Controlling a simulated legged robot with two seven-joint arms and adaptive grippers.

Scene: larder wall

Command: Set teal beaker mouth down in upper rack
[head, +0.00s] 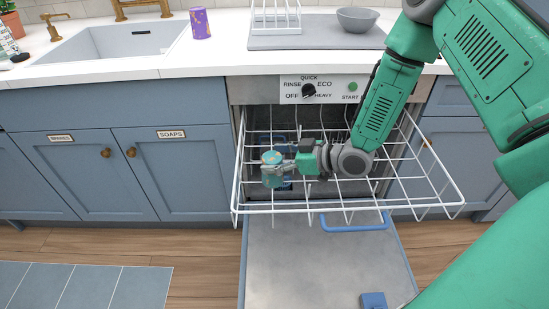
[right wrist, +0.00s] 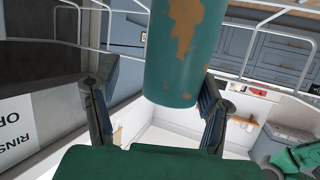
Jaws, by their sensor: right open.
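The teal beaker (head: 272,158), with brown-orange patches, is at the left part of the white wire upper rack (head: 350,209). It stands about upright, and its upper end looks closed, as if mouth down; the mouth itself is hidden. My right gripper (head: 276,169) reaches in from the right, with its fingers at the beaker. In the right wrist view the beaker (right wrist: 182,55) lies between the spread fingers of the right gripper (right wrist: 157,105), with gaps on both sides. Whether the beaker rests on the wires cannot be told. My left gripper is not in view.
The upper rack is pulled out over the lowered dishwasher door (head: 320,265). Its right part looks empty, though my arm crosses above. On the counter are a purple cup (head: 200,23), a white drying rack (head: 275,15) and a grey bowl (head: 358,19). The sink (head: 125,42) is left.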

